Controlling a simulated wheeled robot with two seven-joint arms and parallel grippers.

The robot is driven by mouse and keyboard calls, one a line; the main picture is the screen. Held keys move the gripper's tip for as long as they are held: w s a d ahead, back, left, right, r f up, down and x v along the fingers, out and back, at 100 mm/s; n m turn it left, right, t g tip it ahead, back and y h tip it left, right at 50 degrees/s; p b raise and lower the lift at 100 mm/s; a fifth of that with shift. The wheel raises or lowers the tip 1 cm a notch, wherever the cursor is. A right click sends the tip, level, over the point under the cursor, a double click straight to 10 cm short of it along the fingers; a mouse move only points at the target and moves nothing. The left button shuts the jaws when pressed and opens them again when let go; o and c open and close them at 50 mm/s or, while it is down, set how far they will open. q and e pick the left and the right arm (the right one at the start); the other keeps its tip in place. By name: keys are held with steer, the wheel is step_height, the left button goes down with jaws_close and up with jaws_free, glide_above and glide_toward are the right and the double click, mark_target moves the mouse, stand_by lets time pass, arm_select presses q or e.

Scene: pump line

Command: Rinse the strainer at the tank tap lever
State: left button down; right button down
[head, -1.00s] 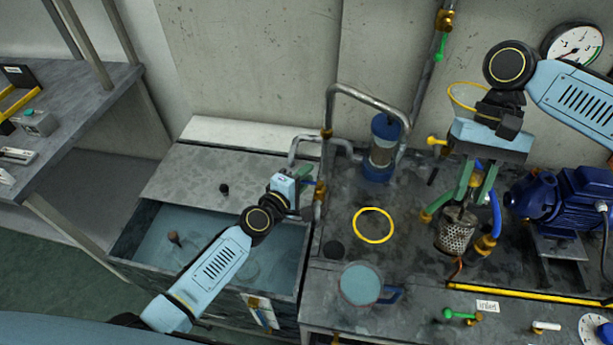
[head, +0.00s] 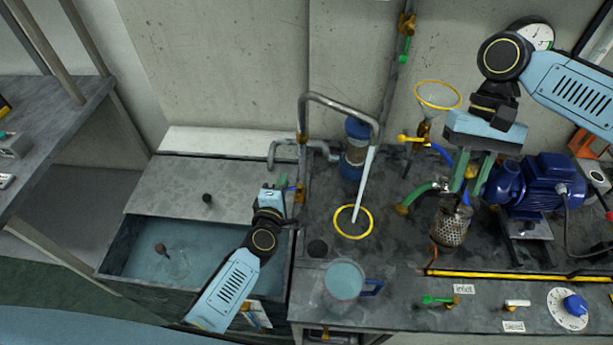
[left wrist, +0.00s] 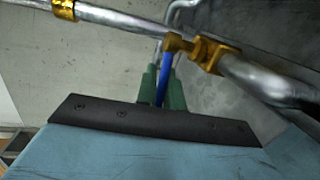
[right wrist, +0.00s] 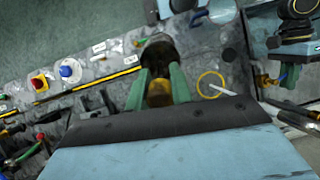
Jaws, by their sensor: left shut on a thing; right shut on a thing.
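The strainer (head: 451,227), a perforated metal cylinder, hangs from my right gripper (head: 462,190), which is shut on its top. It is right of the yellow ring (head: 353,221), apart from the water. In the right wrist view the strainer (right wrist: 158,50) shows beyond the green fingers. My left gripper (head: 286,186) is at the blue tap lever (head: 299,192), which the left wrist view (left wrist: 163,80) shows between its fingers, below a brass valve. The curved spout (head: 345,104) pours a pale stream of water (head: 365,185) into the ring.
A jug of water (head: 344,280) stands before the ring. A blue pump (head: 545,185) is right of the strainer. The tank (head: 130,255) is at left. A funnel (head: 438,95) and a yellow bar (head: 520,277) flank the strainer, behind and in front.

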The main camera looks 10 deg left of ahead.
stand_by(0.3)
arm_select(q)
steer(key=c, duration=1.5)
jaws_free()
steer(key=shift+s, duration=0.15)
steer(key=s, duration=0.4)
steer(key=s+r+p, duration=0.1)
steer(key=s, duration=0.2)
steer(key=s+r, duration=0.1)
steer(key=s, duration=0.3)
steer(key=shift+s+a, duration=0.15)
steer(key=shift+s, duration=0.15)
steer(key=shift+s, duration=0.1)
